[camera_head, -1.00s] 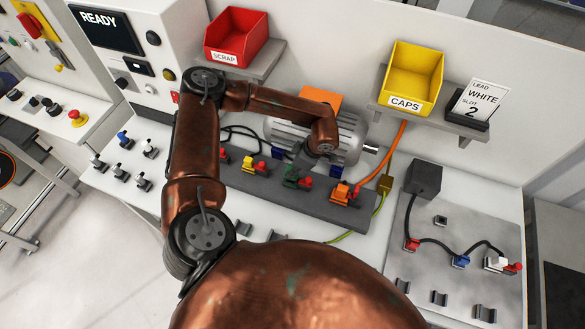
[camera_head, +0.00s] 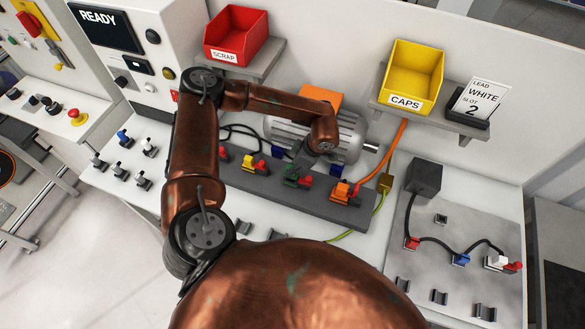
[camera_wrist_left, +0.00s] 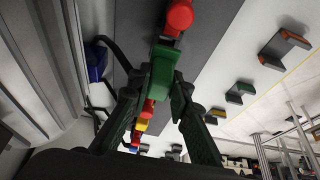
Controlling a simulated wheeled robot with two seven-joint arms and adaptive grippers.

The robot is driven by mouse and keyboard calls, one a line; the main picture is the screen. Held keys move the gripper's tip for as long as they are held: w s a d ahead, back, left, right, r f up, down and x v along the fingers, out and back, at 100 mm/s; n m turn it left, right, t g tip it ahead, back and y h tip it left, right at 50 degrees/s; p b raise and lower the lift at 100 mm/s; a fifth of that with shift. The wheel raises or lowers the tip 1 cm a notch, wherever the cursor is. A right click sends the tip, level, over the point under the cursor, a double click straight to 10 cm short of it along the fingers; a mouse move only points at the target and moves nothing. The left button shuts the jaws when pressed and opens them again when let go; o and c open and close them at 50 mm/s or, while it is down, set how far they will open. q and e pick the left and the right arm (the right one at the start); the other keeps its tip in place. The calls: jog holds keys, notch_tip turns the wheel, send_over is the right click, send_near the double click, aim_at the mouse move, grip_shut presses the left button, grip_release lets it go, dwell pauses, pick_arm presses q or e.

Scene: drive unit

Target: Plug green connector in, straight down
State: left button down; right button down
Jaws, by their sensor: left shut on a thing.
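The green connector (camera_head: 291,181) is on the dark grey terminal strip (camera_head: 230,180), in a row with yellow and orange connectors. My left gripper (camera_head: 305,167) reaches down over it from behind and partly hides it. In the left wrist view, the green connector (camera_wrist_left: 162,77) sits between the two dark fingertips (camera_wrist_left: 158,98), and my left gripper is shut on it. A red piece (camera_wrist_left: 179,16) stands close to it on the strip. The underside of the connector is hidden, so I cannot tell how deep it sits. My right gripper is not in view.
A grey motor (camera_head: 345,135) stands behind the strip. The yellow connector (camera_head: 250,162) and orange connector (camera_head: 342,190) flank the green one. A red scrap bin (camera_head: 236,38) and yellow caps bin (camera_head: 413,75) stand on shelves behind. A lead board (camera_head: 425,270) lies at right.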

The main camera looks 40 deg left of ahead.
pick_arm(q)
jog(key=shift+f, duration=0.25)
jog(key=shift+f+b, duration=1.2)
jog(key=shift+f, duration=0.2)
jog(key=shift+f, duration=0.15)
jog(key=c, duration=1.7)
grip_release()
jog(key=v, duration=0.5)
jog(key=a+p+v, duration=0.1)
jog(key=v, duration=0.5)
jog(key=p+v, duration=0.1)
jog(key=v, duration=0.4)
jog(key=shift+s+a+r, duration=0.15)
jog(key=shift+s+r, duration=0.05)
jog(key=shift+r, duration=0.45)
